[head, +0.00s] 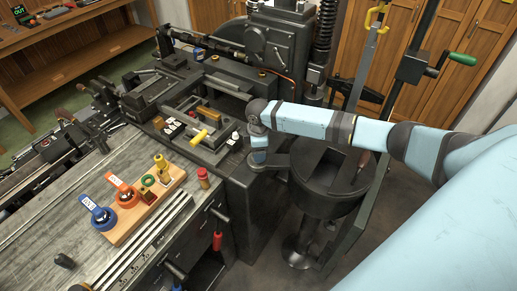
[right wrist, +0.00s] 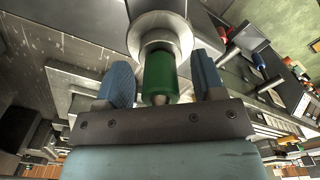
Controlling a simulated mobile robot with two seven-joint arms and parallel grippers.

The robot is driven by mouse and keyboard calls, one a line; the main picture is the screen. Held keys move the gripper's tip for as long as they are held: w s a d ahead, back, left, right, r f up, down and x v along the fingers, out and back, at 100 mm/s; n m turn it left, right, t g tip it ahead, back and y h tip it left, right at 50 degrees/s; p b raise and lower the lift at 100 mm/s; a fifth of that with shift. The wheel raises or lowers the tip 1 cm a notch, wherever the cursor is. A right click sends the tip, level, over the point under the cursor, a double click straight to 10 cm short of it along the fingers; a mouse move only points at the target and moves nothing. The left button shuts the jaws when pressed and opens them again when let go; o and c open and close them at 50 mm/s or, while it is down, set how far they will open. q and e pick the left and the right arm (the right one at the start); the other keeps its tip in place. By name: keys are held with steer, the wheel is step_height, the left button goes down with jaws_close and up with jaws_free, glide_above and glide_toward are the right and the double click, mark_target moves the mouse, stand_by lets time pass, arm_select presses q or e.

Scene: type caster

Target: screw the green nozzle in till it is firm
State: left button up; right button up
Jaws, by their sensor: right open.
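The green nozzle (right wrist: 159,76) shows in the right wrist view, seated against a round silver fitting (right wrist: 160,33). My right gripper (right wrist: 161,64) is open, with one blue finger on each side of the nozzle. A gap shows between each finger and the nozzle, so neither finger appears to touch it. How deep the nozzle sits in the fitting cannot be told. In the head view my right gripper (head: 259,157) points down beside the dark machine, and the nozzle cannot be made out there. My left gripper is not in view.
A wooden board (head: 120,233) on the grey bench carries blue (head: 101,214) and orange (head: 125,193) round items and small yellow and green pieces. A small red jar (head: 204,178) stands to its right. A dark round stand (head: 328,185) is close to my right arm.

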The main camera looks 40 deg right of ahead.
step_height(320, 180, up, 14)
steer(key=b, duration=0.2)
stand_by(0.4)
steer(key=shift+f, duration=0.1)
